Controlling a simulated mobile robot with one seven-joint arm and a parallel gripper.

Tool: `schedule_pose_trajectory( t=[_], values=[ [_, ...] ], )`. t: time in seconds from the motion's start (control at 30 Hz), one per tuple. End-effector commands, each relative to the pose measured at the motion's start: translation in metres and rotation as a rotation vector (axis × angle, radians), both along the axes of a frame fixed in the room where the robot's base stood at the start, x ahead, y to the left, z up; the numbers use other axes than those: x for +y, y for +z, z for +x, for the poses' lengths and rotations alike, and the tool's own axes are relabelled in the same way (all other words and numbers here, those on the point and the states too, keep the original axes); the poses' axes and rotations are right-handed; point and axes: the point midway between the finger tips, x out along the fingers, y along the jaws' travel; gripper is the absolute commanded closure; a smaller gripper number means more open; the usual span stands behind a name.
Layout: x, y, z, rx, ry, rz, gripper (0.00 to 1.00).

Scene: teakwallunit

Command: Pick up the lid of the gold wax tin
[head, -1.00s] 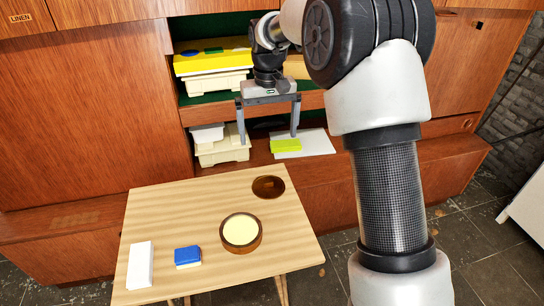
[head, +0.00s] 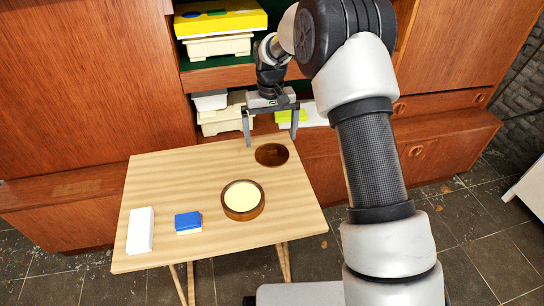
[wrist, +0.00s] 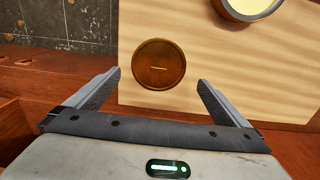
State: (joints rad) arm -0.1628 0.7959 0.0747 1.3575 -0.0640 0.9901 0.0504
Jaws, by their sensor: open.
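The lid (head: 272,154) is a flat brown-gold disc lying on the wooden table near its far right corner. In the wrist view the lid (wrist: 159,64) shows a small slot-like mark at its middle. The open wax tin (head: 243,200), a round brown-gold tin with pale cream wax, stands nearer on the table, apart from the lid. The tin's edge also shows at the top of the wrist view (wrist: 247,8). My gripper (head: 271,141) is open and empty, pointing down above the table's far edge. In the wrist view its fingers (wrist: 160,82) sit either side of the lid, not touching it.
A blue-topped sponge (head: 188,222) and a white block (head: 140,231) lie on the left of the table (head: 180,175). Behind stands the wooden wall unit (head: 90,90), with cream bins (head: 220,120) and a yellow box (head: 222,18) on its shelves.

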Motion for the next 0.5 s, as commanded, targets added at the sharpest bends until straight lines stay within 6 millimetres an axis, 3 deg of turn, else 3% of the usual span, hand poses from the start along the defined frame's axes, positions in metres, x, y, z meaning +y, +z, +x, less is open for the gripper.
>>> schedule_pose_trajectory(
  t=[0.4,0.5],
  values=[
    [-0.004,-0.050,-0.002,0.002,0.000,0.000,0.00],
    [-0.004,-0.053,-0.002,0.001,0.000,0.000,0.00]
  ],
)
